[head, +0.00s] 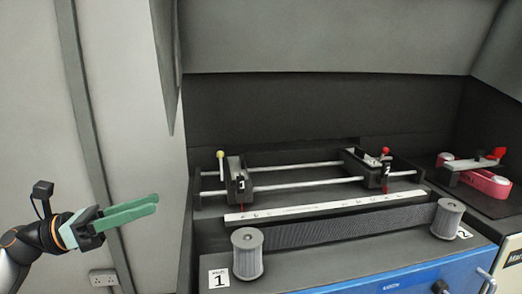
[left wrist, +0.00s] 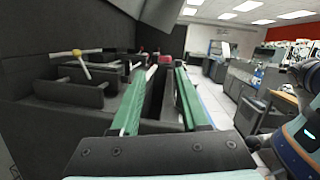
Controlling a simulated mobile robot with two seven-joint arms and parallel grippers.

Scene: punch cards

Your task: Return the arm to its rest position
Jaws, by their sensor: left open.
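My left gripper (head: 155,203) is at the left of the head view, in front of the pale wall. Its two green fingers point right toward the machine, and it is empty. In the left wrist view the fingers (left wrist: 165,70) are spread with a gap between them. They touch nothing that I can see. My right gripper shows in neither view.
The bench machine has ribbed roller 1 (head: 247,253), roller 2 (head: 446,218), a pale ruler bar (head: 325,206) and rails. Its carriages bear a yellow knob (head: 220,154) and a red knob (head: 385,150). A pink device (head: 487,183) sits right. A wall socket (head: 103,278) is low left.

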